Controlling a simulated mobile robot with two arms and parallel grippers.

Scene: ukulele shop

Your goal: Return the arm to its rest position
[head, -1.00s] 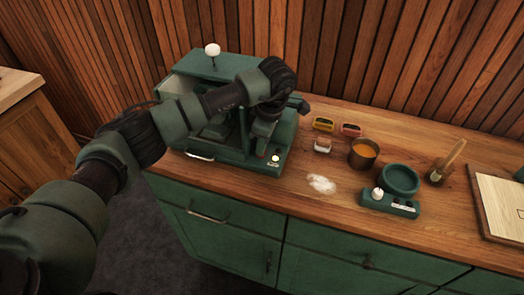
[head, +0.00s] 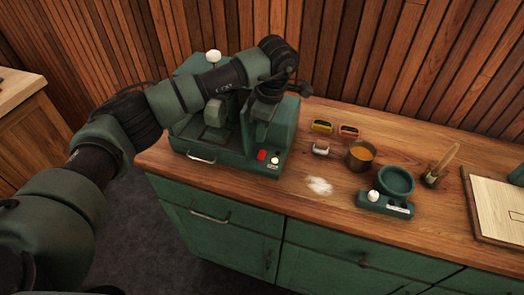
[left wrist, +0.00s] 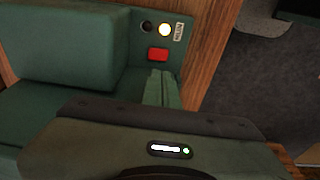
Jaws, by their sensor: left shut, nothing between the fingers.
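My left arm (head: 180,98) reaches in from the left over a green machine (head: 283,128) on the wooden counter. My left gripper (head: 262,132) points down at the front of the machine, shut and empty; the arm partly hides the machine. In the left wrist view, the shut fingers (left wrist: 162,80) lie just below a red button (left wrist: 158,55) in the picture. The red button (head: 262,155) also shows in the head view, beside a lit lamp (head: 275,160). I cannot tell whether the fingers touch the machine. My right gripper is out of view.
Right of the machine stand a copper pot (head: 361,155) with orange contents, a green scale with a bowl (head: 386,203), a brush (head: 440,165) and a pale board (head: 500,205). White powder (head: 319,186) lies on the counter. A slatted wall (head: 400,60) rises behind.

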